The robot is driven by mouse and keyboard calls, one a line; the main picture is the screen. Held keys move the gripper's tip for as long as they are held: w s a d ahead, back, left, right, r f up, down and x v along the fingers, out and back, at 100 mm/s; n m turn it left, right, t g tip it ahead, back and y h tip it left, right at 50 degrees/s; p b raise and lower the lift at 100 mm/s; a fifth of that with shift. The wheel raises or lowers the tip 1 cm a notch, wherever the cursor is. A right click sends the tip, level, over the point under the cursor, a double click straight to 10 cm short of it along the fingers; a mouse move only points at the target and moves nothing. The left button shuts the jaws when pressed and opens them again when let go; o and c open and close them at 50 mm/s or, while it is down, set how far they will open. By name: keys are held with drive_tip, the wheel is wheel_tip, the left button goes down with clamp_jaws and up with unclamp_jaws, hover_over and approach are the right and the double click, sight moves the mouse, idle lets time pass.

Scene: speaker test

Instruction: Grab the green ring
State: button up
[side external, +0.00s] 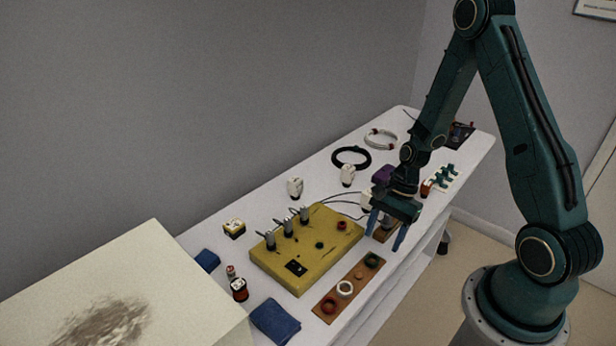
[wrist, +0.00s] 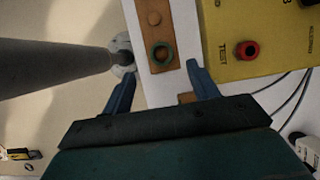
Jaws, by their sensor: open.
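The green ring (wrist: 162,53) lies at one end of a brown wooden strip (wrist: 172,77) in the wrist view. In the side view it is a small dark ring (side external: 371,260) at the far end of the strip (side external: 357,276). A white ring (side external: 345,289) and a red-brown ring (side external: 328,305) lie further along the strip. My gripper (side external: 386,233) is open and empty, above the table edge just beyond the green ring. In the wrist view, the ring lies just ahead of the gap between my fingertips (wrist: 160,74), apart from both.
A yellow test box (side external: 305,250) with a red ring (side external: 342,225) and grey plugs stands beside the strip. A wooden block (side external: 383,232) is beneath my gripper. Thin cables run behind the box. A blue cloth (side external: 275,321) lies near the front.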

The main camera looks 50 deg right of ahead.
sight(372, 261)
drive_tip(key=shift+a+f, duration=0.1)
drive_tip(key=shift+f, duration=0.1)
drive_tip(key=shift+x, duration=2.5)
drive_tip(key=shift+w, duration=0.15)
drive_tip(key=c, duration=1)
